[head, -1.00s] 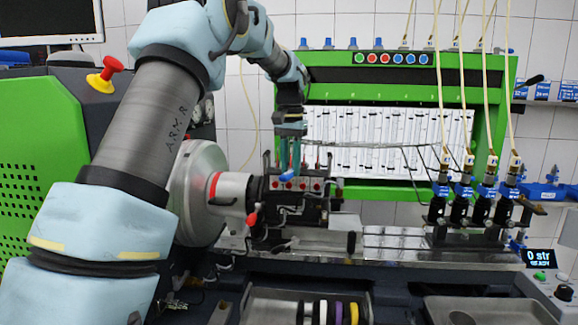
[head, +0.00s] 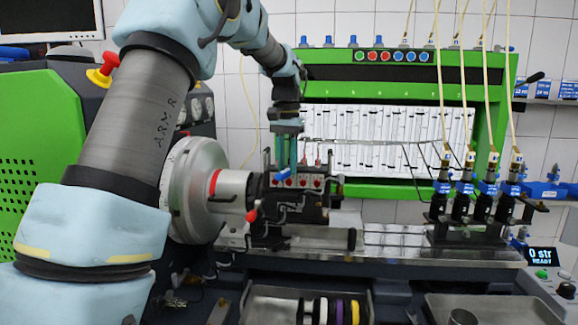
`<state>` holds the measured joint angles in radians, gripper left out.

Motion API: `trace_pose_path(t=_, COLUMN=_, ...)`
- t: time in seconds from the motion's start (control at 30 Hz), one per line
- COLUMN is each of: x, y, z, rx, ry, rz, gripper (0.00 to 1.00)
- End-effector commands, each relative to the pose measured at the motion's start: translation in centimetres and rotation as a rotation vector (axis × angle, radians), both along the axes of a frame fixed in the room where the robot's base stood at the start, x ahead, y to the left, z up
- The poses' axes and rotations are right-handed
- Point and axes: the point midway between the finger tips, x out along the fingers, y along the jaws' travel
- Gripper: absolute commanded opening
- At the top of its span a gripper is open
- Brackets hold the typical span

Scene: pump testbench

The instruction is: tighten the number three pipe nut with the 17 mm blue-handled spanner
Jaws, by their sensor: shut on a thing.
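My gripper (head: 286,163) points straight down over the left part of the pump (head: 310,198) on the bench. Its teal fingers are shut on the blue-handled spanner, whose short blue handle (head: 282,175) shows just below the fingertips, in front of the pump's row of red marks. The spanner's metal end is too small to make out, so I cannot tell whether it touches a nut. Thin metal pipes (head: 370,142) run from the pump's top to the right. The number three pipe nut cannot be told apart at this size.
Several injectors with blue collars (head: 462,195) and hanging hoses stand at the right. A large drive disc (head: 190,190) is left of the pump. A tray (head: 260,310) with coloured rings lies in front, and another tray (head: 490,308) is at the right. A display reads "0 str READY" (head: 541,257).

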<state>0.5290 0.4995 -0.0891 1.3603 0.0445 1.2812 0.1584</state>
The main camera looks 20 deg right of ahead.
Motion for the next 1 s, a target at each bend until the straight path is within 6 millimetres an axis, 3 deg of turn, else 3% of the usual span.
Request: trace_pose_path(t=1.0, x=-2.4, y=2.3, z=0.0, rx=0.000, ry=0.000, rz=0.001, gripper=0.00)
